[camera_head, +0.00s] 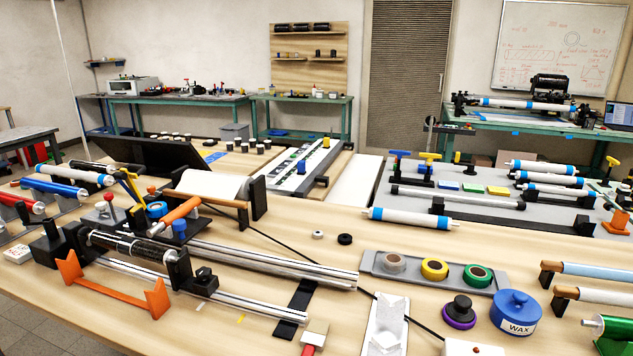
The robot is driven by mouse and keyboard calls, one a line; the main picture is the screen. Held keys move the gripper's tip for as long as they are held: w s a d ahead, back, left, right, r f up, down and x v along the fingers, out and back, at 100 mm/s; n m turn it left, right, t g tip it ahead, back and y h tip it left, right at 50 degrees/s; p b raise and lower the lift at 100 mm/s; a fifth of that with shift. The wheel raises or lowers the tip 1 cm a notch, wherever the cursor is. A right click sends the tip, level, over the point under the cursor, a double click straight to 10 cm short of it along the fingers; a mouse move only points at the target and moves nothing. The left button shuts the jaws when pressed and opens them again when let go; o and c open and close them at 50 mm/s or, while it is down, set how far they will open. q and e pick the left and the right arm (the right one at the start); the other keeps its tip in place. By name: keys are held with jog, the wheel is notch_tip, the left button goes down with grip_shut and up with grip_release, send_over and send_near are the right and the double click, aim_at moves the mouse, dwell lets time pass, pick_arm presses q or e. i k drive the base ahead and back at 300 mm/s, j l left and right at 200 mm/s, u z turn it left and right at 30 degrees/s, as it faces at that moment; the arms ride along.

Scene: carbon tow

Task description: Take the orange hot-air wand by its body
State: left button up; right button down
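The orange hot-air wand (181,216) appears to be the thick orange cylinder lying slantwise on the left half of the wooden table, behind the long silver rails. A black cord runs from near it toward the lower right across the table. A blue knob (179,227) stands in front of it and a blue-topped part (156,209) is beside its left end. What supports it underneath is hard to tell. An orange stand with two notched ends (115,290) sits empty at the front left. Neither of my grippers shows in the head view.
A winding device with a dark roll (130,247) and silver rails (260,262) lie in front of the wand. A white roll in black brackets (213,185) stands behind it. A grey tray (415,272) holds tape rolls.

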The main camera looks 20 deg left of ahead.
aim_at(186, 208)
jog(key=u, duration=1.4)
jog(key=i+j+z, duration=0.1)
jog(key=j, duration=0.5)
jog(key=i+j+z, duration=0.1)
jog(key=j, duration=0.55)
jog(key=i+j+z, duration=0.1)
jog(key=j, duration=0.5)
